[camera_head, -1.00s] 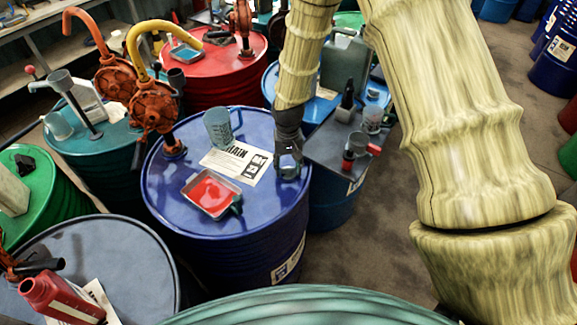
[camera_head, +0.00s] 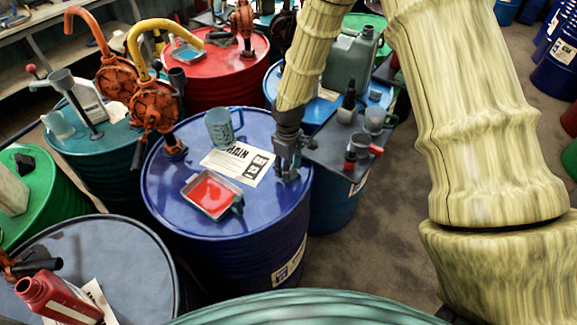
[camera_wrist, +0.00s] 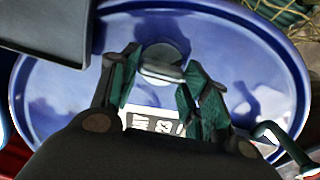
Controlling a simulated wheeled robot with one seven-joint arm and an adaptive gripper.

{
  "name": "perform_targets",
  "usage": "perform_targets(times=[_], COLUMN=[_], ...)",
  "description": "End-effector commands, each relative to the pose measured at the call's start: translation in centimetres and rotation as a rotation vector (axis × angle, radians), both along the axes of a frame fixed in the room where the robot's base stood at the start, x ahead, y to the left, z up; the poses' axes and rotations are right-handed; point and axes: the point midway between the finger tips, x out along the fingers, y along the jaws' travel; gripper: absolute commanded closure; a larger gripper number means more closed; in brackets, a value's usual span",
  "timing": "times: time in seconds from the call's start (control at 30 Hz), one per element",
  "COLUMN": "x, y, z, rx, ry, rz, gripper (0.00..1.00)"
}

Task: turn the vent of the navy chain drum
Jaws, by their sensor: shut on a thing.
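The navy drum (camera_head: 270,215) stands in the middle of the head view, with a paper reading "CHAIN" on its lid. My gripper (camera_head: 287,174) is down at the right part of the lid, pointing downward, beside the paper. In the wrist view my gripper (camera_wrist: 160,72) has its two green-padded fingers on either side of the small grey vent (camera_wrist: 163,52), shut on it. The fingers and wrist hide the vent in the head view.
A red-filled tray (camera_head: 210,194), a blue-grey jug (camera_head: 220,128) and an orange pump (camera_head: 154,105) are on the navy lid. A dark side table (camera_head: 335,155) with small containers stands close to the right of my gripper.

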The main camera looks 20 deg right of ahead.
Motion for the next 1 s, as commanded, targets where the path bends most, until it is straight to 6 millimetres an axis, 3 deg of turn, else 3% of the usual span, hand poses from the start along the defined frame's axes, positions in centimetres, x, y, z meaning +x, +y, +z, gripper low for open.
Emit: perform_targets(times=[0.43,1.0], x=[-0.05,-0.07], y=[0.05,0.07], z=[0.02,0.01], rx=[0.0,0.0], ry=[-0.001,-0.001], rz=[0.251,0.3], gripper=[0.78,0.78])
